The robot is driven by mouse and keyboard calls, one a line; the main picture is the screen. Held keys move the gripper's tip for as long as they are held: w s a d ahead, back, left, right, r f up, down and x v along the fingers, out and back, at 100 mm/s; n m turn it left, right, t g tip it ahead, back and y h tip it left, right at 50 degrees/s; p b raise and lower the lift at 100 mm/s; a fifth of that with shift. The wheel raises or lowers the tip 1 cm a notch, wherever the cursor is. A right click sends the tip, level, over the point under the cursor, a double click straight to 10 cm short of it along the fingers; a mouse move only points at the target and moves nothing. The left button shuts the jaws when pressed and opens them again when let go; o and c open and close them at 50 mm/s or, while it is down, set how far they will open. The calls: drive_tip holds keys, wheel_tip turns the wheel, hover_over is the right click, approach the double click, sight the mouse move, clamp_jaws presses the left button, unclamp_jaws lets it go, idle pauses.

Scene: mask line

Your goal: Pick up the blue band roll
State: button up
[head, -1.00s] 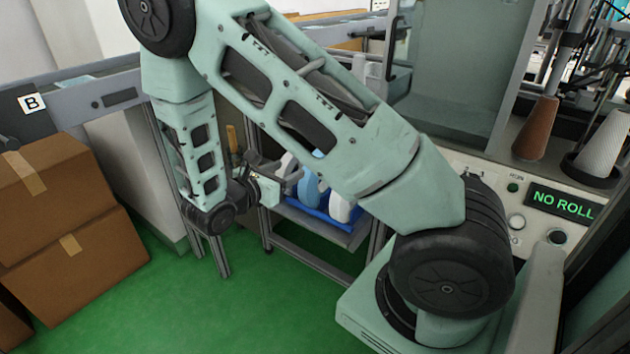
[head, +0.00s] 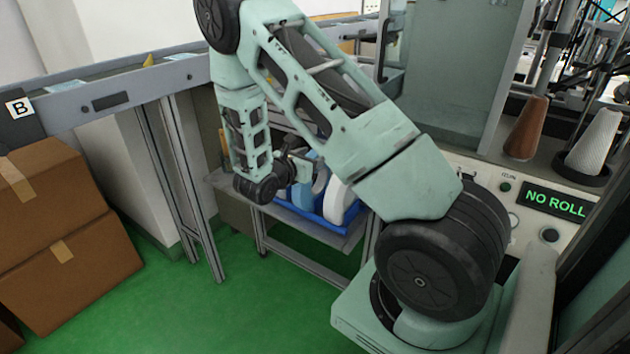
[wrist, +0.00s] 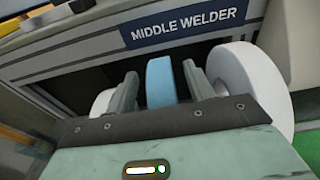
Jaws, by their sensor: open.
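The blue band roll (wrist: 161,82) stands upright in the wrist view and shows in the gap between the two fingers of my gripper (wrist: 160,70). The gripper is open, with a finger to each side of the roll. I cannot tell how deep the roll sits between them or whether they touch it. In the head view, blue of the roll (head: 302,195) shows in the blue tray (head: 332,226), partly hidden by my arm and wrist.
White rolls stand close on both sides, a left one (wrist: 101,103) and a large right one (wrist: 252,82). A "MIDDLE WELDER" sign (wrist: 187,24) is on the panel behind. Cardboard boxes (head: 60,235) are stacked at left; green floor (head: 200,310) is clear. A display (head: 555,201) reads "NO ROLL".

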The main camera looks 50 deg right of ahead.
drive_tip(key=shift+d, duration=0.1)
drive_tip(key=shift+c, duration=0.3)
clamp_jaws()
